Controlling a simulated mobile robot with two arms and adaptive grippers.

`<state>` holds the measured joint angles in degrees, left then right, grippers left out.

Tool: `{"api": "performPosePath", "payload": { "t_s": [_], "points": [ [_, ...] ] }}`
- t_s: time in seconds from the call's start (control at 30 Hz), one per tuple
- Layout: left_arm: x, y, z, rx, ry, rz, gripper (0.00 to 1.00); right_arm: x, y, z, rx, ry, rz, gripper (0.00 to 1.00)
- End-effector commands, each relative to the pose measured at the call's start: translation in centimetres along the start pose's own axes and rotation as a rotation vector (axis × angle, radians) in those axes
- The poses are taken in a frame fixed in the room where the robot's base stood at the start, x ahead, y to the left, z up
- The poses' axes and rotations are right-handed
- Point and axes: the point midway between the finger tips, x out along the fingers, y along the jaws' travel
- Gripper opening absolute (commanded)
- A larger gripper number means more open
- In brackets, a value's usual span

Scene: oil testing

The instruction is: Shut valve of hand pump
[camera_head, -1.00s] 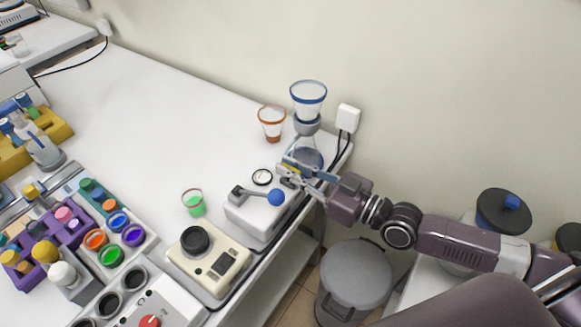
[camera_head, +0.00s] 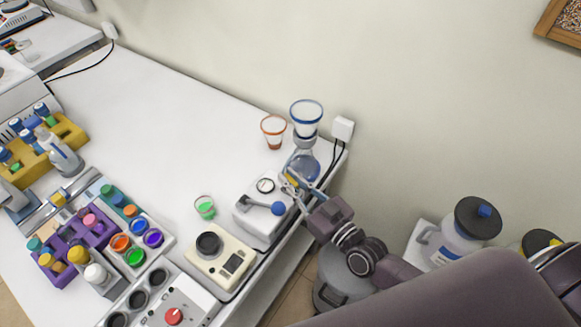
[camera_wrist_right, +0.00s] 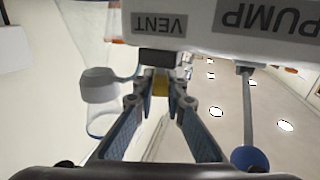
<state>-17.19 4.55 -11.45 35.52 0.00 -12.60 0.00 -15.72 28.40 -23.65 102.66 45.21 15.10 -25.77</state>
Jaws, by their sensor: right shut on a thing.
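The hand pump (camera_head: 251,222) is a white box with a round gauge and a blue-ball lever (camera_head: 278,208), at the table's right edge. In the right wrist view the pump body (camera_wrist_right: 205,45) appears inverted, with the labels VENT and PUMP. My right gripper (camera_head: 290,187) is at the pump's right side. In the right wrist view my right gripper (camera_wrist_right: 160,97) is shut on a small yellow piece, the valve (camera_wrist_right: 160,84), by a dark block under VENT. The fingers partly hide the valve. My left gripper is out of view.
A flask with a blue-rimmed funnel (camera_head: 306,112) stands just behind the gripper. An orange-rimmed cup (camera_head: 273,127), a green cup (camera_head: 205,206) and a cream device (camera_head: 217,262) stand nearby. The table's left-back area is clear.

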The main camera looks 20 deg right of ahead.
Motion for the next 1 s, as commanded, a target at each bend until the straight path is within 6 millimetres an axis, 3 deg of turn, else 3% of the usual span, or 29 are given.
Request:
{"api": "performPosePath", "payload": {
  "t_s": [0.03, 0.1, 0.4, 1.0],
  "points": [
    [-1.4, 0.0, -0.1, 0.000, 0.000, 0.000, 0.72, 0.0, -0.1, -0.6, 0.008, -0.002, 0.029, 0.00],
    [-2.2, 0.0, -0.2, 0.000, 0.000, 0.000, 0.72, 0.0, -0.1, -0.5, 0.008, -0.003, 0.069, 0.00],
    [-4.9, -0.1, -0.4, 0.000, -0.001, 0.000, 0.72, 0.0, -0.2, -0.2, 0.009, -0.003, 0.252, 0.00],
    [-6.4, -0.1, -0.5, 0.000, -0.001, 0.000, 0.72, 0.0, -0.1, 0.1, 0.002, -0.001, 0.480, 0.00]
  ]
}}
